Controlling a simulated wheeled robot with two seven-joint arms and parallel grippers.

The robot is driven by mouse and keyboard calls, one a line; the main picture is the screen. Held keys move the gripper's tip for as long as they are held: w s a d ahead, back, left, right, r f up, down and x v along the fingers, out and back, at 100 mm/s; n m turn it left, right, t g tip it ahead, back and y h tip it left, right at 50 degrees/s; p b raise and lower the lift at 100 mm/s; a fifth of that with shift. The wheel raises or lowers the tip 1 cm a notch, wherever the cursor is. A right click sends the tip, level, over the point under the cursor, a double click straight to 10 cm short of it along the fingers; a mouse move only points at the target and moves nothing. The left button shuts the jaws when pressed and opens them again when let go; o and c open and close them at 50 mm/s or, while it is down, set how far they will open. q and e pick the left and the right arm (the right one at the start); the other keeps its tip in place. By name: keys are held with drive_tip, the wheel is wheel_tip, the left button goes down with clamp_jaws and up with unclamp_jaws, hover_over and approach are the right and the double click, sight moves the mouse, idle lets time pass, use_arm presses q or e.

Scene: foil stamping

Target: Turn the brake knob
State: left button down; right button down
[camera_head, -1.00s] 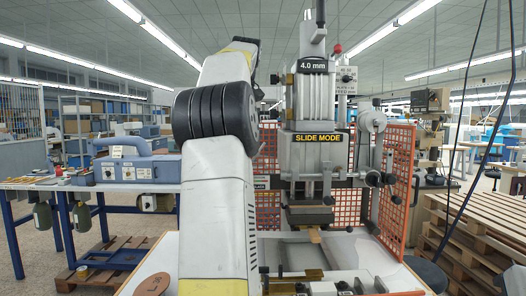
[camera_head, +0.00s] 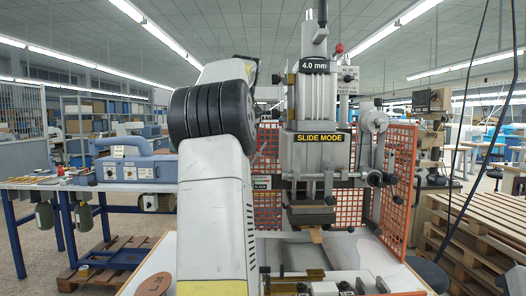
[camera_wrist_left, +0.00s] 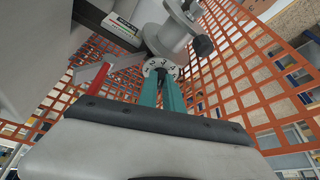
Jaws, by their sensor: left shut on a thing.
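A small white round knob with black numerals (camera_wrist_left: 160,67) shows in the left wrist view, below a grey round machine part. I take it to be the brake knob. My left gripper (camera_wrist_left: 163,78), with two teal fingers, reaches up to it. The fingers are close together and shut on the knob at its lower side; the exact contact is hard to see. In the head view my left arm stands in front of the machine's left side and hides the gripper and the knob. My right gripper is in neither view.
The grey stamping machine (camera_head: 319,152) stands right of my arm, with an orange mesh guard (camera_head: 399,185) around it. In the wrist view, a red lever (camera_wrist_left: 95,79) is left of the fingers. A blue bench (camera_head: 75,183) stands far left, wooden pallets (camera_head: 470,240) at right.

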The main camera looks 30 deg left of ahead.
use_arm(q)
drive_tip(key=shift+s+a+m+t+h, duration=0.15)
drive_tip(key=shift+m+t+h, duration=0.25)
drive_tip(key=shift+m, duration=1)
drive_tip(key=shift+a+m+t+h, duration=0.1)
drive_tip(key=shift+m+t+h, duration=0.3)
drive_tip(key=shift+m, duration=1)
drive_tip(key=c, duration=1.5)
unclamp_jaws()
drive_tip(key=v, duration=0.7)
drive_tip(key=shift+r, duration=0.4)
drive_tip(key=shift+s, duration=0.1)
